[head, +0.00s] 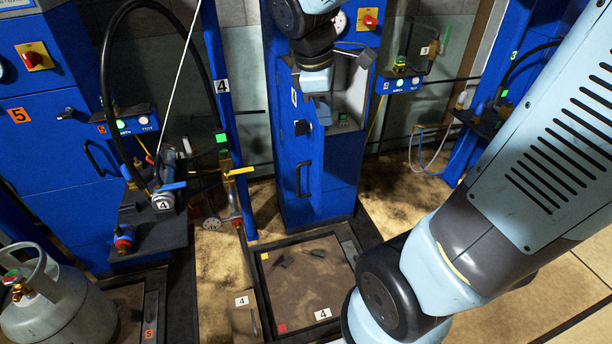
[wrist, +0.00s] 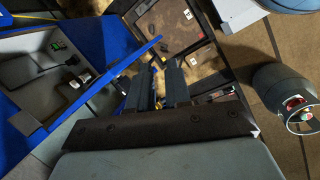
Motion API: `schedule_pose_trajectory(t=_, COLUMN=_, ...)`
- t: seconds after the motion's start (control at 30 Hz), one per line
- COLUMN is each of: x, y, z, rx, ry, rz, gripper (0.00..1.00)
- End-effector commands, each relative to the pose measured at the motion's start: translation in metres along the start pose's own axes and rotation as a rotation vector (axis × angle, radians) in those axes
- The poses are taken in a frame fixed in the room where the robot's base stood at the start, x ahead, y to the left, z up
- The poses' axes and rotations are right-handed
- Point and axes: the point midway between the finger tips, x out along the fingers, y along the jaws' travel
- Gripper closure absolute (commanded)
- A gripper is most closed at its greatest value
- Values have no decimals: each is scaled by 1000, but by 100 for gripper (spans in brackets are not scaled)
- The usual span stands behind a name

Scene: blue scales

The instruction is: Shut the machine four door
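Machine four (head: 322,180) is the blue cabinet in the middle of the head view, with a black handle on its lower front. Its upper compartment (head: 350,88) stands open and shows a grey interior. In the wrist view the grey interior (wrist: 35,75) and a blue door panel edge (wrist: 125,68) show at the left. My gripper (wrist: 158,78) is beside that edge, with its two dark fingers apart and nothing seen between them. In the head view my wrist covers part of the opening, and the fingertips are hard to make out.
A framed floor platform (head: 305,275) marked 4 lies before the cabinet. At the left are a scale stand with hoses (head: 165,200), machine five (head: 60,150) and a grey gas cylinder (head: 55,305). The cylinder also shows in the wrist view (wrist: 280,88). My arm fills the right.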

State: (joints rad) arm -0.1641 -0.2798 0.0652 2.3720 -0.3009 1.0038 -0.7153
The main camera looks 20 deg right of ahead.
Motion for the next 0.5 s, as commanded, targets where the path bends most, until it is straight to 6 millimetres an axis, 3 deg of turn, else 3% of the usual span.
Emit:
schedule_pose_trajectory(t=0.17, x=25, y=10, z=-28, rx=-321, ry=-104, rz=-38, gripper=100)
schedule_pose_trajectory(t=0.5, x=76, y=22, z=-82, rx=-931, ry=-275, rz=-142, gripper=100)
